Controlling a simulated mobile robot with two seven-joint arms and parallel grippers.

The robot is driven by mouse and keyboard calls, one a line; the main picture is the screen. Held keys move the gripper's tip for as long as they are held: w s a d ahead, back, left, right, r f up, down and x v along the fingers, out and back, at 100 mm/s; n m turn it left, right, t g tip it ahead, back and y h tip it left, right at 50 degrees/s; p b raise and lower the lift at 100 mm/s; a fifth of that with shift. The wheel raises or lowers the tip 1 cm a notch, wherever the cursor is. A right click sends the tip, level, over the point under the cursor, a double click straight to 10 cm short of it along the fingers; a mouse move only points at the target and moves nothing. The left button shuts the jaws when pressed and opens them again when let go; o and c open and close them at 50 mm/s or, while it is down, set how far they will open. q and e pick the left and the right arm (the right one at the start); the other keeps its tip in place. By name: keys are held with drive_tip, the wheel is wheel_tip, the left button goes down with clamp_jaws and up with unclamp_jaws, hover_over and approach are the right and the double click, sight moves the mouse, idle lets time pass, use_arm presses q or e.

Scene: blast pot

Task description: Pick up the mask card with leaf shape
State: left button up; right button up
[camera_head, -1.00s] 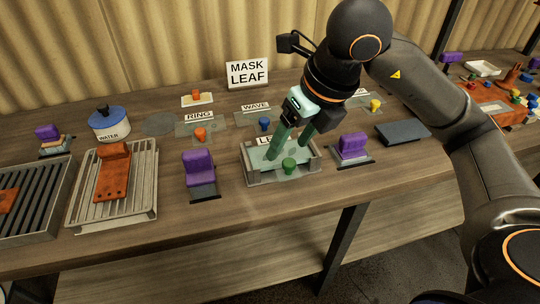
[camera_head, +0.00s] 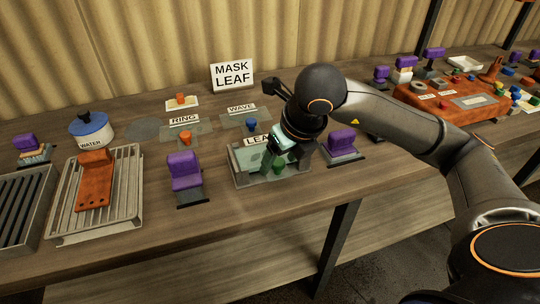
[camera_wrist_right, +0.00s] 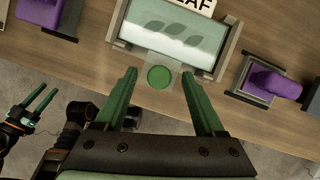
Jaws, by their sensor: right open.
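The leaf mask card (camera_wrist_right: 172,38) is a pale translucent sheet with dark leaf shapes. My right gripper (camera_wrist_right: 158,73) is open, pointing down, with one green finger on each side of the knob and visible gaps. My left gripper (camera_wrist_right: 47,92) shows at the left of the wrist view, fingers apart and empty, away from the card.
Purple-handled blocks stand left (camera_head: 185,170) and right (camera_head: 342,142) of the tray. Behind are the ring card's orange knob (camera_head: 185,137), the wave card's blue knob (camera_head: 252,124) and the "MASK LEAF" sign (camera_head: 232,75). Bare wood lies in front of the tray.

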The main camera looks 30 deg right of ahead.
drive_tip(key=shift+w+f, duration=0.3)
drive_tip(key=shift+f, duration=0.35)
clamp_jaws()
